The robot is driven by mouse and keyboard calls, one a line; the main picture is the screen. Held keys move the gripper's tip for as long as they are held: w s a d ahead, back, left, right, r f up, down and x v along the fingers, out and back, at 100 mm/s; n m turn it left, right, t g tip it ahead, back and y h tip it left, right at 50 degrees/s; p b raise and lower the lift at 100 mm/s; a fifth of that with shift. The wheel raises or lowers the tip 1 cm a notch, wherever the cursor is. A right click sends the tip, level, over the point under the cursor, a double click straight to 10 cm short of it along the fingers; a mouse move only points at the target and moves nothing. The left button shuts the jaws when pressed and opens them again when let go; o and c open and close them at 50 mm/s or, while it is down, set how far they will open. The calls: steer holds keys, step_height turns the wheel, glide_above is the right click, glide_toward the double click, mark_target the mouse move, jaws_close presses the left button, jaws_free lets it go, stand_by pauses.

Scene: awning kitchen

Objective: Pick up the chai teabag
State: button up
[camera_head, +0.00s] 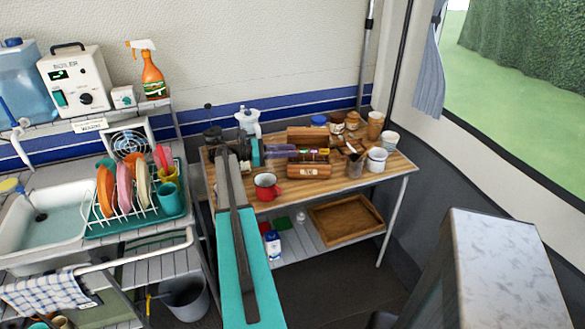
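A wooden tea box (309,171) stands open on the wooden table, with its lid (306,134) raised at the back. Small packets (307,155), some purple, lie in the box. They are too small to read, so I cannot tell which one is chai. My arm reaches up from the bottom over the table's left part. My gripper (246,155) seems to be at its far end, left of the box and close to it. The fingers are too small and partly hidden to show whether they are open or shut.
A red mug (266,186) stands in front, left of the box. A dish rack (126,223) and sink are left. Bare tabletop (318,190) shows in front.

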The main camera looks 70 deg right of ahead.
jaws_close()
steer(key=shift+r, duration=0.15)
stand_by(0.4)
step_height(320, 180, up, 7)
steer(key=p, duration=0.4)
steer(key=shift+p, duration=0.4)
steer(key=s+a+p, duration=0.1)
steer(key=s+a, duration=0.2)
steer(key=a, duration=0.5)
steer(key=s+a, duration=0.3)
steer(key=a, duration=0.6)
steer(key=shift+p, duration=0.35)
steer(key=shift+w, duration=0.2)
